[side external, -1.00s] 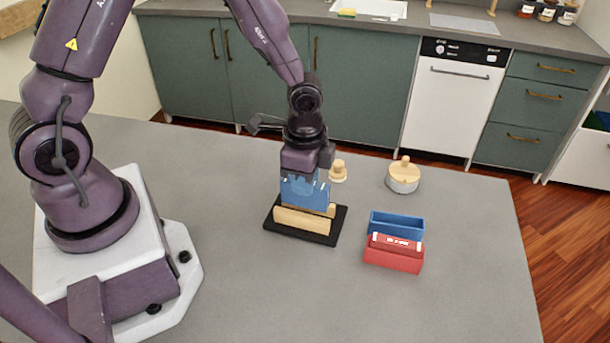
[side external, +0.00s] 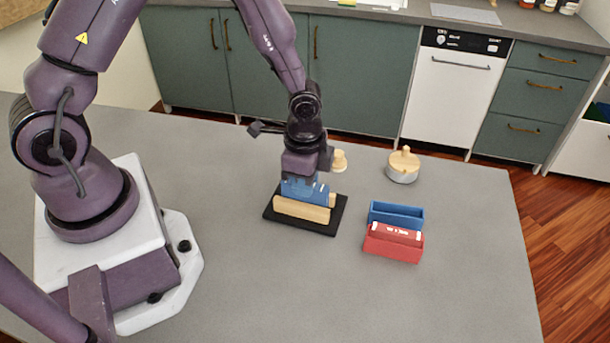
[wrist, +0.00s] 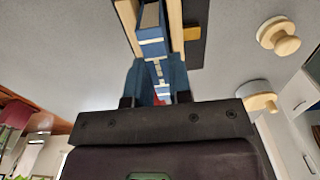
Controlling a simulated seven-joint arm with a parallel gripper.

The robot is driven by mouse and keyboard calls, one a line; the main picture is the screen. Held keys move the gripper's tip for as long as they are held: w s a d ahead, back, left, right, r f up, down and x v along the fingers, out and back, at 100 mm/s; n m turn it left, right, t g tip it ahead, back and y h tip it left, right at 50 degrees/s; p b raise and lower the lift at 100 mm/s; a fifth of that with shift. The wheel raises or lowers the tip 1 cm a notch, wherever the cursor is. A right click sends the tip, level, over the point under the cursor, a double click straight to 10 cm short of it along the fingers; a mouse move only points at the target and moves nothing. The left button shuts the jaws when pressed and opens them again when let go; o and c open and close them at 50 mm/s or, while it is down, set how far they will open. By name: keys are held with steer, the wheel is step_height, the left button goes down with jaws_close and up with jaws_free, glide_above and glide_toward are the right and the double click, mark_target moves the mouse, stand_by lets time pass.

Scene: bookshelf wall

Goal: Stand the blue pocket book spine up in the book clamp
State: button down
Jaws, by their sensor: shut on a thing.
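The blue pocket book (side external: 308,191) is upright under my gripper (side external: 304,179), with its lower part hidden behind the front wooden jaw of the book clamp (side external: 301,209). The clamp has pale wooden jaws on a black base (side external: 327,228). In the wrist view, the book (wrist: 152,42) has a blue spine with pale bands facing the camera and lies between the two wooden jaws (wrist: 176,24). My gripper (wrist: 157,75) is shut on the book, one finger on each side. I cannot tell whether the book touches the clamp's base.
A blue open holder (side external: 397,214) and a red holder with a red book (side external: 394,243) stand right of the clamp. A wooden knob (side external: 338,161) and a round lidded tin (side external: 403,168) are behind. The grey tabletop in front is clear.

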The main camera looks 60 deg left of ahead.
steer(key=shift+f, duration=0.45)
steer(key=c, duration=0.6)
jaws_free()
steer(key=shift+o, duration=0.2)
steer(key=shift+r, duration=3.5)
